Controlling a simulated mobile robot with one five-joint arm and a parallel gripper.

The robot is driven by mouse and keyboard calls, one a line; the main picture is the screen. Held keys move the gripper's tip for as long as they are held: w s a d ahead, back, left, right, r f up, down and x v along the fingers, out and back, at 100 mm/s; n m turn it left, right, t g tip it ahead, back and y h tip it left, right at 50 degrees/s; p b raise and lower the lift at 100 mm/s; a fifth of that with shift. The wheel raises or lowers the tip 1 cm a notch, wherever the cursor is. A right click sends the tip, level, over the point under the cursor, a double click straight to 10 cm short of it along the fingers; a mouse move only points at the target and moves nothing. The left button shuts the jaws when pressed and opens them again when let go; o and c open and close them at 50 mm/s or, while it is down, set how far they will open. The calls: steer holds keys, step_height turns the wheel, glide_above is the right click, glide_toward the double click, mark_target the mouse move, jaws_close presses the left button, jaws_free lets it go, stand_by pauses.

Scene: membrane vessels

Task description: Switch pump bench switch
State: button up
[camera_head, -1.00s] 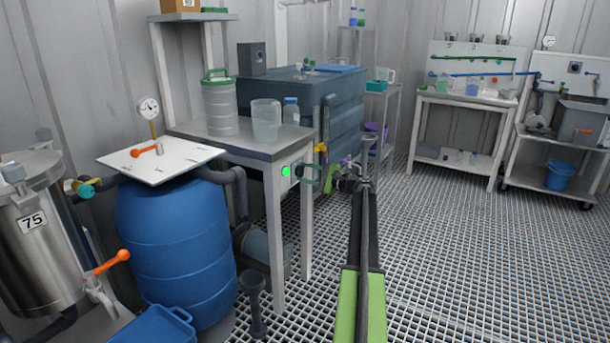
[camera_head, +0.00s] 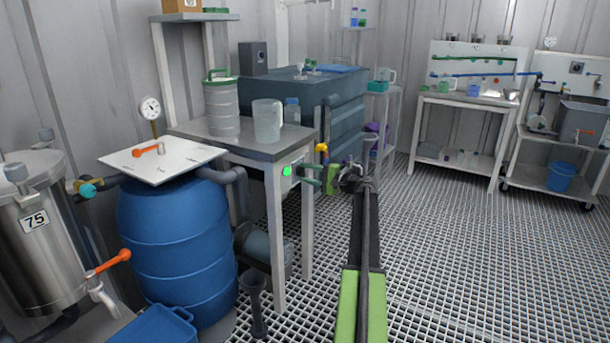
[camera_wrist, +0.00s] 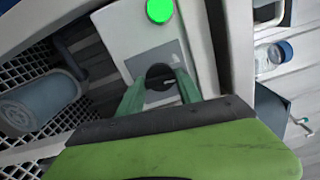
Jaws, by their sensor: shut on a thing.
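The pump bench (camera_head: 242,143) has a pale switch box (camera_wrist: 139,36) at its front right corner, with a lit green lamp (camera_wrist: 159,11). The lamp (camera_head: 287,171) also shows in the head view. Below the lamp in the wrist view is the round black switch knob (camera_wrist: 160,72). My gripper (camera_wrist: 161,80) has its two dark green fingers closed on either side of the knob. In the head view my gripper (camera_head: 309,175) reaches left to the box from the end of my outstretched arm. The knob is hidden there.
A blue barrel (camera_head: 175,245) with a white board on top stands left of the bench. A steel vessel (camera_head: 40,235) is at far left. A dark blue tank (camera_head: 340,115) stands behind the bench. The grated floor (camera_head: 450,250) to the right is clear.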

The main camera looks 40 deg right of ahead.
steer(key=shift+d+n, duration=0.15)
steer(key=shift+n, duration=1.65)
steer(key=shift+d+n, duration=0.15)
steer(key=shift+n, duration=1.65)
steer(key=o, duration=1.2)
steer(key=shift+c, duration=0.2)
steer(key=shift+o, duration=1.1)
steer(key=shift+a, duration=0.1)
steer(key=v, duration=1.7)
steer(key=shift+s, duration=0.25)
